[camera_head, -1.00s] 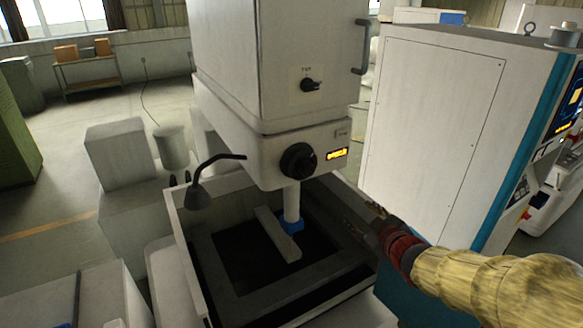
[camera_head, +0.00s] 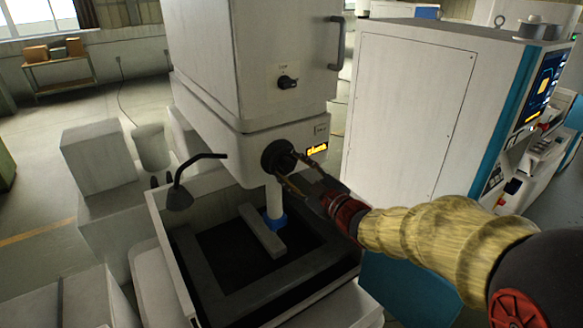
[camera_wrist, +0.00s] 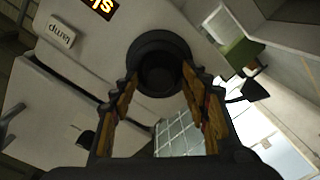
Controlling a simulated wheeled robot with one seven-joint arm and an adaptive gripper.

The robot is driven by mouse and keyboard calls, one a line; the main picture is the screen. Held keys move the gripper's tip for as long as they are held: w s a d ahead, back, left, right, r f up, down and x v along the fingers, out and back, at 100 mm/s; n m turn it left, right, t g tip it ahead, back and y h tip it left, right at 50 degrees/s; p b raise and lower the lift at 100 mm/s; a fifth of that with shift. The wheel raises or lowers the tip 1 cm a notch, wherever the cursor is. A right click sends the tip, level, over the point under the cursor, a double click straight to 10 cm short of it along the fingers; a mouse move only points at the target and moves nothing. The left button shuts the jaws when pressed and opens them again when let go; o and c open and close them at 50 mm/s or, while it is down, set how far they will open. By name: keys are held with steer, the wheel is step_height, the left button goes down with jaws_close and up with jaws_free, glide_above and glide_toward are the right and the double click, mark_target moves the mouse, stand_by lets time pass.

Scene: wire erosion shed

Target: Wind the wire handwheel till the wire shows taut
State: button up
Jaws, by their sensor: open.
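The wire handwheel (camera_head: 276,155) is a round black knob on the front of the white machine head. Beside it an amber display (camera_head: 317,149) is lit; in the wrist view the display (camera_wrist: 99,6) is cut off and shows letters starting "sl". My gripper (camera_head: 287,167) is open, its two fingers reaching up to the knob from the lower right. In the wrist view the handwheel (camera_wrist: 158,72) lies ahead between the fingertips, near its lower rim. I cannot tell whether the fingers touch it.
A black lamp (camera_head: 180,197) on a bent arm stands left of the handwheel. Below is an open tank (camera_head: 165,235) with a grey bar and blue nozzle (camera_head: 275,221). A smaller knob (camera_head: 288,82) sits above. A white cabinet (camera_head: 405,110) stands to the right.

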steer(key=shift+w+a, duration=0.25)
steer(key=shift+w, duration=0.1)
steer(key=shift+c, duration=0.3)
steer(key=c, duration=1.1)
